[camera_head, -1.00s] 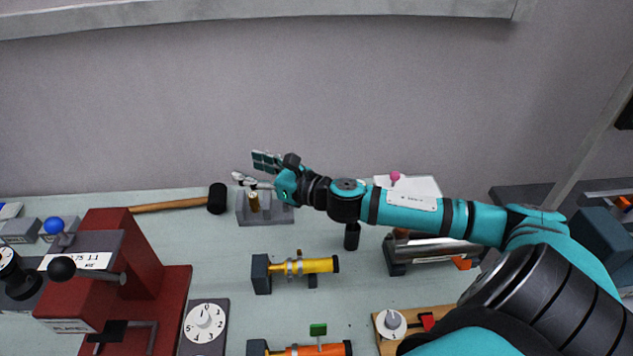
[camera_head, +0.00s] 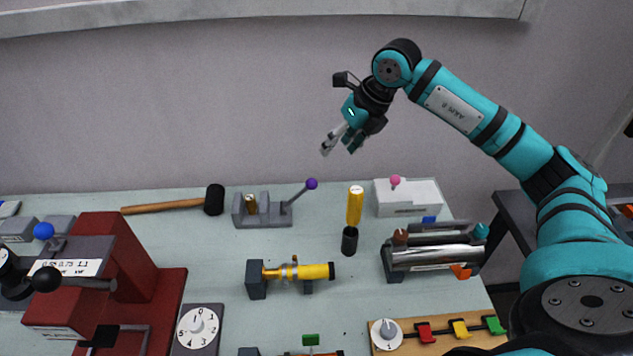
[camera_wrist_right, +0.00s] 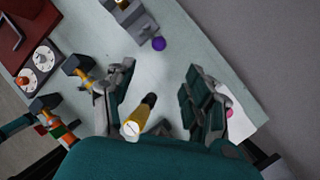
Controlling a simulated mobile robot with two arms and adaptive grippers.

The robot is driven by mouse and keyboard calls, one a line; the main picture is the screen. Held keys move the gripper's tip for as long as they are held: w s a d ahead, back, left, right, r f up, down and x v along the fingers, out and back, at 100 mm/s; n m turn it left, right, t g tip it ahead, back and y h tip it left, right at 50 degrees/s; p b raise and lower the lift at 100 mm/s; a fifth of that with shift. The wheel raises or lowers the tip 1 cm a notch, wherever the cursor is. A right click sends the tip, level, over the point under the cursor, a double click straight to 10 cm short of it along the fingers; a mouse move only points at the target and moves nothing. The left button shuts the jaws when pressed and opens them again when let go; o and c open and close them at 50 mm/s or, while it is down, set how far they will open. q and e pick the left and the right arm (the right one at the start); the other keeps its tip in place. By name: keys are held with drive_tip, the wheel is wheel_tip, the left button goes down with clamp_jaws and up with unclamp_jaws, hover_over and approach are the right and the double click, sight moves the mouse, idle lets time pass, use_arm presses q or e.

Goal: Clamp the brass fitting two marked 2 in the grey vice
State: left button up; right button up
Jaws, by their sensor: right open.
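The grey vice (camera_head: 264,220) stands near the back edge of the table, its lever with a purple knob (camera_head: 312,184) leaning up to the right. A small brass fitting (camera_head: 251,203) stands upright between its jaws; any mark on it is too small to read, and I cannot tell whether the jaws press on it. In the right wrist view the vice (camera_wrist_right: 128,17) is at the top, with its purple knob (camera_wrist_right: 158,44). My right gripper (camera_head: 340,147) is open and empty in the air, right of and above the vice. Its spread fingers also show in the wrist view (camera_wrist_right: 160,88).
A yellow-handled tool (camera_head: 355,206) stands upright in a black holder (camera_head: 349,241) below my right gripper. A white box with a pink knob (camera_head: 408,200), a silver cylinder (camera_head: 432,257) and a yellow pump tube (camera_head: 300,272) stand nearby. A black-headed mallet (camera_head: 214,199) lies left of the vice.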

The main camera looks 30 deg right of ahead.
sight(313, 180)
drive_tip(key=p+x, duration=0.3)
drive_tip(key=x, duration=1.2)
drive_tip(key=shift+a+p, duration=0.2)
drive_tip(key=shift+p, duration=0.2)
drive_tip(key=shift+w+a+f, duration=0.1)
drive_tip(key=shift+w+f, duration=0.15)
drive_tip(key=shift+f, duration=0.4)
drive_tip(key=shift+c, duration=0.4)
clamp_jaws()
